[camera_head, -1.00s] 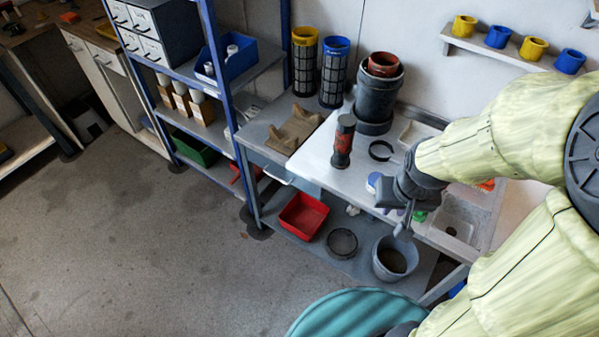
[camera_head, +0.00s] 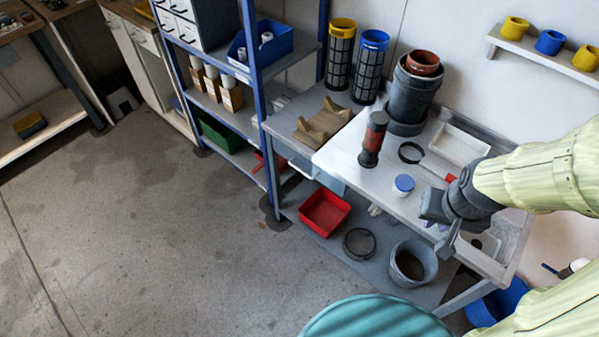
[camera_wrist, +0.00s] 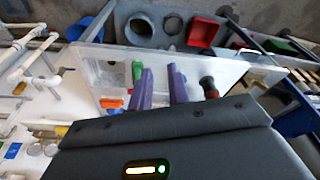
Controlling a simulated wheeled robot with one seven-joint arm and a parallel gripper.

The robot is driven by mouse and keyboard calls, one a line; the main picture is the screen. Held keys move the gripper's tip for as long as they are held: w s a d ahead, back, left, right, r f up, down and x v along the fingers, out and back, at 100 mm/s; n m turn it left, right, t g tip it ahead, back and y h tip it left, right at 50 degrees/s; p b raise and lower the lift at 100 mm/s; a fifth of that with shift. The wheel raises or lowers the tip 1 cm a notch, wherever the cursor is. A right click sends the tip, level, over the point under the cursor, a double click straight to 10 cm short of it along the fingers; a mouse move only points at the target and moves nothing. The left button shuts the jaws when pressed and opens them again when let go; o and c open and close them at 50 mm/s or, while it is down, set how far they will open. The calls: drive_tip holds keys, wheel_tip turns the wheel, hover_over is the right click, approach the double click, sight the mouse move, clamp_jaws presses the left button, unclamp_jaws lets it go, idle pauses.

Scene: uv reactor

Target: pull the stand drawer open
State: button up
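The stand (camera_head: 383,187) is a grey table against the wall with a lower shelf. A pale blue-grey drawer front (camera_head: 318,172) shows under its top, left of the middle; it looks shut, and its handle is hard to make out. My gripper (camera_head: 446,242) is over the right front part of the stand, apart from the drawer and to its right. In the wrist view, its two purple fingers (camera_wrist: 162,84) stand apart with nothing between them.
On the stand are a red-and-black cylinder (camera_head: 373,140), a blue-lidded jar (camera_head: 403,185) and a wooden cradle (camera_head: 322,122). A red bin (camera_head: 324,211) and a grey bucket (camera_head: 412,263) are on the lower shelf. Blue shelving (camera_head: 264,110) adjoins on the left.

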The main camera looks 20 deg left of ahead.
drive_tip(key=s+f+b+x, duration=0.1)
drive_tip(key=s+b+x, duration=0.2)
drive_tip(key=b+x, duration=0.9)
drive_tip(key=s+b+x, duration=0.2)
drive_tip(key=b+x, duration=0.9)
drive_tip(key=x, duration=0.1)
drive_tip(key=w+a+f+n+t+b, duration=0.1)
drive_tip(key=w+a+f+b, duration=0.15)
drive_tip(key=f+b, duration=0.3)
drive_tip(key=w+a+f+n+t+b, duration=0.1)
drive_tip(key=w+a+f+n+b, duration=0.1)
drive_tip(key=w+f+b, duration=0.35)
drive_tip(key=w+a+f+n+t+p, duration=0.1)
drive_tip(key=w+a+f+n+t, duration=0.3)
drive_tip(key=w+a, duration=0.15)
drive_tip(key=w+a+f+n+t, duration=0.3)
drive_tip(key=w+a+n, duration=0.1)
drive_tip(key=a, duration=0.3)
drive_tip(key=s+a+r+n+t+y, duration=0.2)
drive_tip(key=a+n+t+y, duration=0.1)
drive_tip(key=a+n, duration=0.3)
drive_tip(key=s+a+r+n+t+y, duration=0.1)
drive_tip(key=s+a+n+t+y, duration=0.1)
drive_tip(key=a+n, duration=0.5)
drive_tip(key=a+t+y, duration=0.1)
drive_tip(key=a+y, duration=0.1)
drive_tip(key=shift+a+r+y, duration=0.3)
drive_tip(key=shift+r, duration=0.1)
drive_tip(key=shift+w, duration=0.1)
